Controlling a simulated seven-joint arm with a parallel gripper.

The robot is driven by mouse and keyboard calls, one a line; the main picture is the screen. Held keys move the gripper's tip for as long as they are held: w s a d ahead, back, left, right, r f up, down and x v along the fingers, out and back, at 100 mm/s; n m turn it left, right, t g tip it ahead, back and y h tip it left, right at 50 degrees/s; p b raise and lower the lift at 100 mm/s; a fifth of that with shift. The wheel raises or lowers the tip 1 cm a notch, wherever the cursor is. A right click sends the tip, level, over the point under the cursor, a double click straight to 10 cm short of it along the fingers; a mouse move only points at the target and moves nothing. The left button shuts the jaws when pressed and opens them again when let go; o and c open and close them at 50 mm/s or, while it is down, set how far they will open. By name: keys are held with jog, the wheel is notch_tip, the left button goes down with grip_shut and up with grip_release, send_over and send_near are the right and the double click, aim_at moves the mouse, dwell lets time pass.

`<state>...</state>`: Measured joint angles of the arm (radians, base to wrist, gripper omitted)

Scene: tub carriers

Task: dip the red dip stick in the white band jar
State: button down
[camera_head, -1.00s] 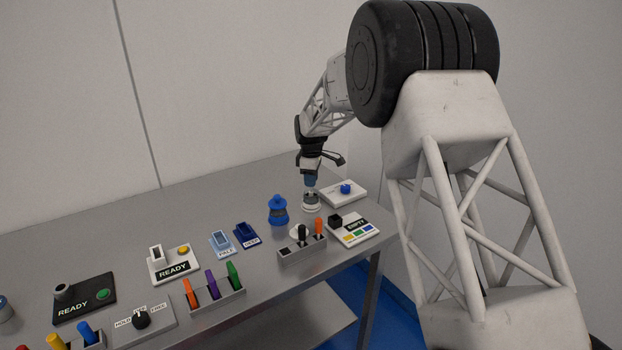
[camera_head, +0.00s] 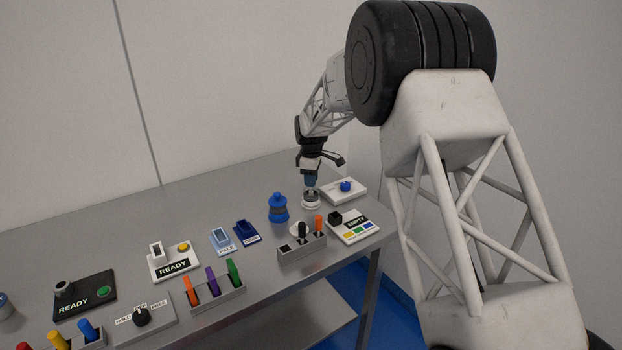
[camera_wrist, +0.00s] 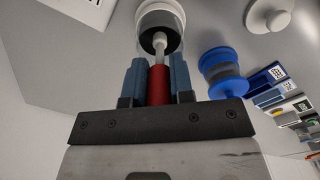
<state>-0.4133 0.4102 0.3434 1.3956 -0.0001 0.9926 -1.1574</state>
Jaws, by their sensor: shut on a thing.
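My gripper (camera_head: 311,184) points down at the far right of the table, its blue fingers (camera_wrist: 158,82) shut on the red dip stick (camera_wrist: 159,84). The stick's pale shaft and rounded end reach out from the fingers to the white band jar (camera_wrist: 162,10). In the head view this jar (camera_head: 311,203) stands uncovered right below my gripper. The stick's end overlaps the jar's dark mouth in the wrist view; I cannot tell how deep it sits. The red grip is hidden by the fingers in the head view.
A blue jar with a blue lid (camera_head: 278,208) stands just left. A white box with a blue knob (camera_head: 345,188) and an EMPTY panel (camera_head: 353,228) are right.

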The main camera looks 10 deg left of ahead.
jog(key=shift+f, duration=1)
dwell(1.2)
jog(key=shift+r, duration=0.25)
dwell(1.7)
jog(key=shift+r, duration=4.25)
jog(key=shift+s+d, duration=0.1)
